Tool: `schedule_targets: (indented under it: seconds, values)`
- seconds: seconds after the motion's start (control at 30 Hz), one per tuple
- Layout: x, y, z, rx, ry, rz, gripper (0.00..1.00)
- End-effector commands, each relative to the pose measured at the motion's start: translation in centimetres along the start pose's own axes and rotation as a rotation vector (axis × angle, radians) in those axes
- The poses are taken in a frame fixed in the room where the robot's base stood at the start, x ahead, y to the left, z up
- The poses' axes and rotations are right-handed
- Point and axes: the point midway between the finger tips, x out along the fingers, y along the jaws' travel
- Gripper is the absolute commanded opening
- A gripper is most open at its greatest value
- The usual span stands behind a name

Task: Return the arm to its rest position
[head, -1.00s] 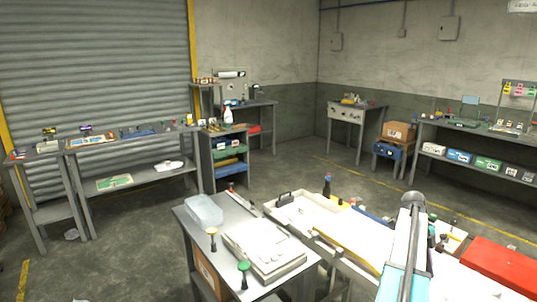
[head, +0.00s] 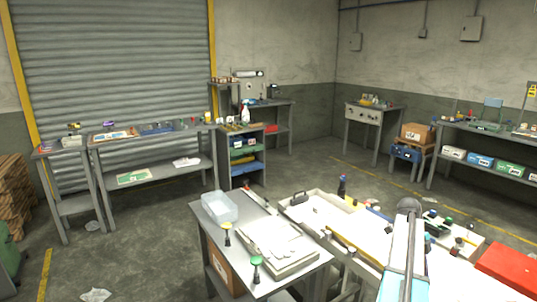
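Part of my arm (head: 404,255) rises from the bottom edge at the right of the head view. It is a pale blue and white link with a dark rounded joint at its top. My gripper cannot be made out, so whether it holds anything is hidden. The arm stands in front of a long white-topped bench and covers part of it.
A small grey table (head: 211,238) in front holds a clear plastic box (head: 219,206), a white tray (head: 278,247) and two stamp-like tools. A red case (head: 507,268) lies at the right. Floor is open at left.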

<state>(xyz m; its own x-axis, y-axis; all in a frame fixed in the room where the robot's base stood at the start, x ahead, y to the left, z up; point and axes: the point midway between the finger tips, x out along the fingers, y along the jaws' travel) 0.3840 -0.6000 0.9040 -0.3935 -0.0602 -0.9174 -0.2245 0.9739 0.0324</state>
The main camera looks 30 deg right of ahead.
Motion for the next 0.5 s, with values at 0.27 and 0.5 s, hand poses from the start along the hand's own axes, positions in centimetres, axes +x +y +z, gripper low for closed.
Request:
schedule_targets:
  seconds: [0.27, 0.5]
  values:
    - [2.4, 4.4, 8.0, -0.133, 0.038, 0.019, 0.36]
    - [6.0, 10.9, 15.3, -0.277, 0.082, 0.047, 0.36]
